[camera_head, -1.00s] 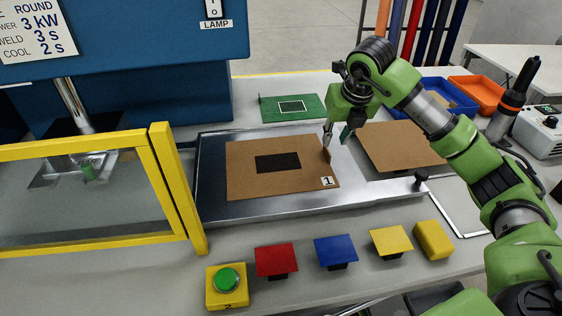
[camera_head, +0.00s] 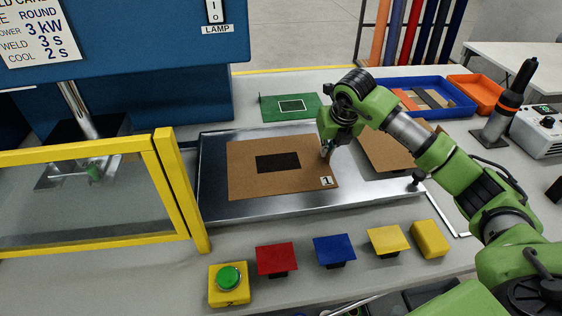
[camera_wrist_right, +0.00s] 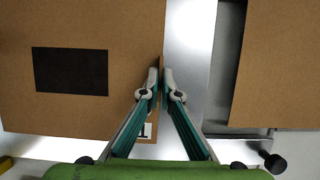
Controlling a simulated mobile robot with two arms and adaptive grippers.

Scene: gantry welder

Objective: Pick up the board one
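Board one (camera_head: 240,178) is a flat brown board with a black rectangle in its middle and a white "1" label at its near right corner. It lies on the metal plate (camera_head: 225,210). My right gripper (camera_head: 326,154) is at the board's right edge. In the right wrist view, its fingers (camera_wrist_right: 161,78) are close together with a thin upright brown tab of the board (camera_wrist_right: 161,64) between them. The fingers look closed on this tab. The board still lies flat. My left gripper is out of view.
A yellow-framed clear guard (camera_head: 170,190) stands left. A green board (camera_head: 290,106), a blue tray (camera_head: 455,108) and an orange tray (camera_head: 480,93) are behind. Coloured blocks and a green button (camera_head: 228,278) line the front.

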